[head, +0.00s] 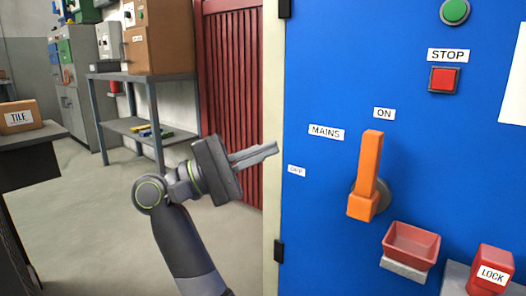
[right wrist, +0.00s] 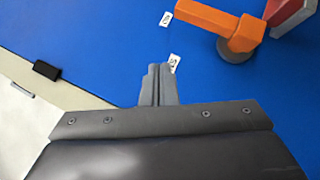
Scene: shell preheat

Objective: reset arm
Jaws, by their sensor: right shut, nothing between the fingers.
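My right gripper (head: 262,152) is in front of the left edge of a blue panel (head: 330,200), its fingers together and empty, pointing right. An orange MAINS lever (head: 369,170) stands upright on the panel, its upper end near the ON label (head: 384,114). The gripper is left of the lever and apart from it. In the right wrist view the closed fingers (right wrist: 158,82) show against the blue panel, with the orange lever (right wrist: 215,25) above and to the right. My left gripper is not in view.
The panel also carries a red STOP button (head: 444,79), a green button (head: 455,11), an empty red tray (head: 411,243) and a red LOCK block (head: 491,268). A metal shelf (head: 140,76) and a TILE box (head: 19,117) stand at left. Open floor lies between.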

